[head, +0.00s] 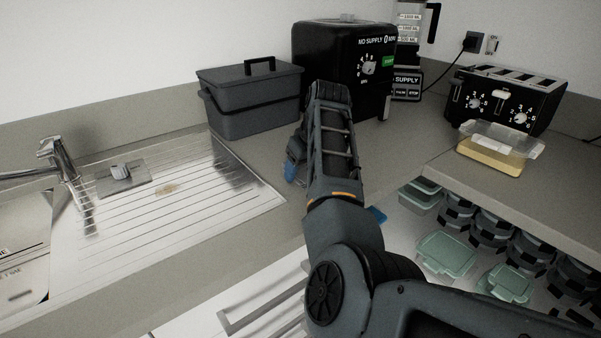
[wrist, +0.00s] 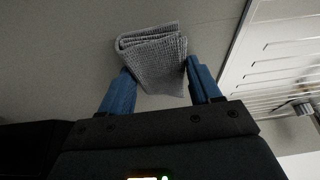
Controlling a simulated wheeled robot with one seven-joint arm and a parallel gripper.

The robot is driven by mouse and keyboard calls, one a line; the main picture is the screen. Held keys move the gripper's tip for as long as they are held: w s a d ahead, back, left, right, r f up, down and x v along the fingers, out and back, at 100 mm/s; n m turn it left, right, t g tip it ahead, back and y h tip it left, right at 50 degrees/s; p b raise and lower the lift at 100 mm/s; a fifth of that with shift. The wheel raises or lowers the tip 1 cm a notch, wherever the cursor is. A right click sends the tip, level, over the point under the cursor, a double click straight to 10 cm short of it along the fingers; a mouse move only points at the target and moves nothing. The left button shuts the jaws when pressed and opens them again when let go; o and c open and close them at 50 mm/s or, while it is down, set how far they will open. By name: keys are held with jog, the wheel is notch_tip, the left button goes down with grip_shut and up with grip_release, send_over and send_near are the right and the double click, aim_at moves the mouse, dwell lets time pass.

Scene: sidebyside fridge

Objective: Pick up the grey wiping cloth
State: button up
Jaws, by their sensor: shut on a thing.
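The grey wiping cloth (wrist: 152,62) is folded and sits between the two blue fingers of my gripper (wrist: 158,88) in the wrist view. My gripper is shut on it, with a finger against each side. The countertop shows behind the cloth; I cannot tell whether the cloth touches it. In the head view my gripper's blue fingertip (head: 291,170) shows above the counter, right of the draining board. The cloth is hidden there behind my arm.
The ribbed metal draining board (head: 215,200) and tap (head: 58,155) are at left. A dark grey lidded container (head: 252,118), a black appliance (head: 335,50), a toaster (head: 505,98) and a yellowish food box (head: 495,150) stand on the counter. Several lidded tubs (head: 447,253) are below at right.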

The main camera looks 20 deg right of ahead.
aim_at(302, 167)
jog(key=shift+r, duration=0.15)
jog(key=shift+r, duration=0.6)
notch_tip(302, 167, up, 3)
jog(key=shift+w+f, duration=0.1)
jog(key=shift+f, duration=0.05)
jog(key=s+d+r, duration=0.7)
jog(key=s+d, duration=0.1)
jog(key=shift+s+b, duration=0.35)
jog(key=shift+f, duration=0.1)
jog(key=o, duration=0.6)
jog(key=c, duration=0.4)
